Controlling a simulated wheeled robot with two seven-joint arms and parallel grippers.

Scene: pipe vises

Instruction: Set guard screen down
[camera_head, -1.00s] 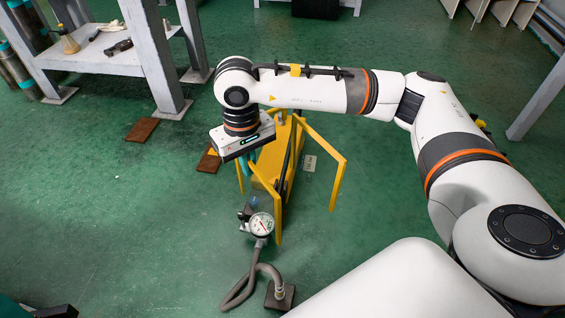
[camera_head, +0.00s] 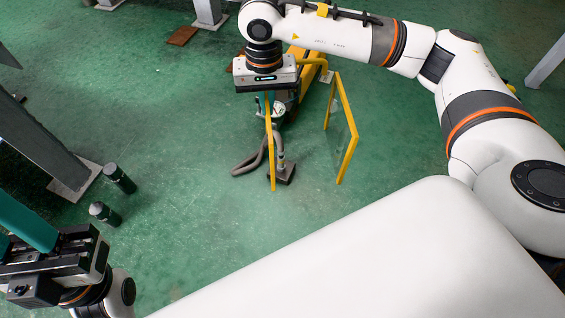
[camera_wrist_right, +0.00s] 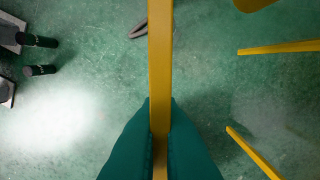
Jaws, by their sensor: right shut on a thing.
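The guard screen (camera_head: 342,135) is a yellow frame with a see-through panel. My right gripper (camera_head: 266,102) is shut on one upright yellow bar (camera_head: 270,150) of it, below my wrist. In the right wrist view this bar (camera_wrist_right: 160,70) runs between the two teal fingers (camera_wrist_right: 160,135), and other yellow bars (camera_wrist_right: 280,47) show at the right. The screen stands upright; I cannot tell whether its feet touch the floor. My left gripper (camera_head: 28,232) is at the lower left, far from the screen, its fingertips partly cut off.
A gauge (camera_head: 277,110) with a grey hose (camera_head: 250,162) and a dark base (camera_head: 283,173) is close beside the held bar. The floor between the cylinders and hose is clear.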

